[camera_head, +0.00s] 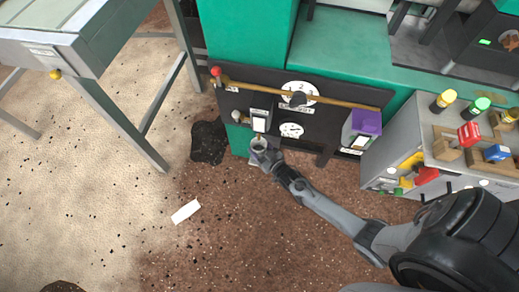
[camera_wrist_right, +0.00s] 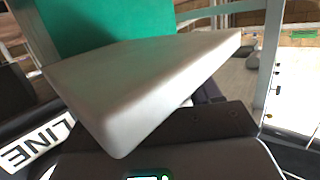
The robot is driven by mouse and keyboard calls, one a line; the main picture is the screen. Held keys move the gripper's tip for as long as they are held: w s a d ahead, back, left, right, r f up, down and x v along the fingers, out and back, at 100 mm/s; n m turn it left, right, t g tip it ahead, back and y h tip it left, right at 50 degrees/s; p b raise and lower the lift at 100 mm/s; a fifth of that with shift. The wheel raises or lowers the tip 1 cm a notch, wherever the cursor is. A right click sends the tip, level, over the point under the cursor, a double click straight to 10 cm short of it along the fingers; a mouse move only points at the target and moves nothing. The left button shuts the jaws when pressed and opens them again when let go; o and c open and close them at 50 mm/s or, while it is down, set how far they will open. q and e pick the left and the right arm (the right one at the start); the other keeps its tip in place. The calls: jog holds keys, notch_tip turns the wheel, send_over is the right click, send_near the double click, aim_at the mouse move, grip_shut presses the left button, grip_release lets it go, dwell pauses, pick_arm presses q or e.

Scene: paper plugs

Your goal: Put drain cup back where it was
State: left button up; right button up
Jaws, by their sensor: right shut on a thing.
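The drain cup (camera_head: 258,144) is a small grey cup, seen from above in the head view, in front of the dark panel of the green machine. My right gripper (camera_head: 264,157) is shut on it and holds it near the panel's lower left edge. In the right wrist view a large pale grey block with a rounded corner fills the middle, and I cannot tell whether it is the cup or part of the gripper. My left gripper is not in view.
The dark panel (camera_head: 240,98) carries a brass rod (camera_head: 320,96), gauges (camera_head: 291,130) and a purple-topped box (camera_head: 366,122). A grey cabinet (camera_head: 385,165) with coloured items stands right. A table (camera_head: 45,48) stands left. White paper (camera_head: 186,212) lies on open floor.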

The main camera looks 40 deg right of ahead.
jog(key=shift+w+f, duration=0.1)
jog(key=shift+f, duration=0.05)
jog(key=o, duration=1)
jog(key=shift+o, duration=0.3)
